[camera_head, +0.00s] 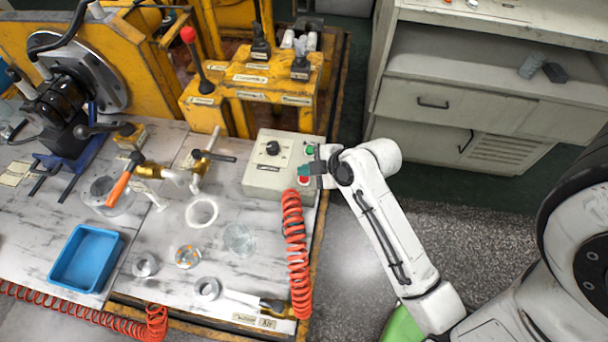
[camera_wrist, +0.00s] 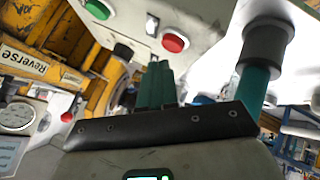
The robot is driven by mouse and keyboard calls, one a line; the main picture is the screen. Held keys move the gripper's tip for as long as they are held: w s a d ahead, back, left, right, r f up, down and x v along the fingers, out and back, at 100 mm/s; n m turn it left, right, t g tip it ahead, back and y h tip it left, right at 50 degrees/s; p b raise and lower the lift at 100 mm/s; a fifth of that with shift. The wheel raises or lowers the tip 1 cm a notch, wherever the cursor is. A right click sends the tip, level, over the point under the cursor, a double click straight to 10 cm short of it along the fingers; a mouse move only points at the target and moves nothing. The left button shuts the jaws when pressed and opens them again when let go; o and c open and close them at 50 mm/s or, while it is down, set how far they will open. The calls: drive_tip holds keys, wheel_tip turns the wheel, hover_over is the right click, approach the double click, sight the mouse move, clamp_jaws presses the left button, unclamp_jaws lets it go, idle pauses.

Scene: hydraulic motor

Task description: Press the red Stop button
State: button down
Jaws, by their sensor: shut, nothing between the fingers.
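The red button (camera_head: 303,180) is on the right side of a grey control box (camera_head: 262,180) at the bench's right edge. In the wrist view the red button (camera_wrist: 174,42) is a round red cap in a pale ring, just above and right of my fingertips. My gripper (camera_head: 303,170) is at the box's right side, close to the red button, with its teal fingers together and empty. In the wrist view my gripper (camera_wrist: 159,66) points toward the box face, with a small visible gap from the red cap. Exact depth to the button is unclear.
A green button (camera_head: 310,150) and a black knob (camera_head: 273,148) share the box. A coiled orange hose (camera_head: 294,240) hangs just below. A yellow machine with levers (camera_head: 255,80) stands behind. A grey cabinet (camera_head: 450,105) is at right, with open floor between.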

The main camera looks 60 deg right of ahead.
sight(307, 180)
wheel_tip(307, 180, up, 5)
drive_tip(key=p, duration=0.4)
drive_tip(key=shift+p, duration=0.4)
idle(0.7)
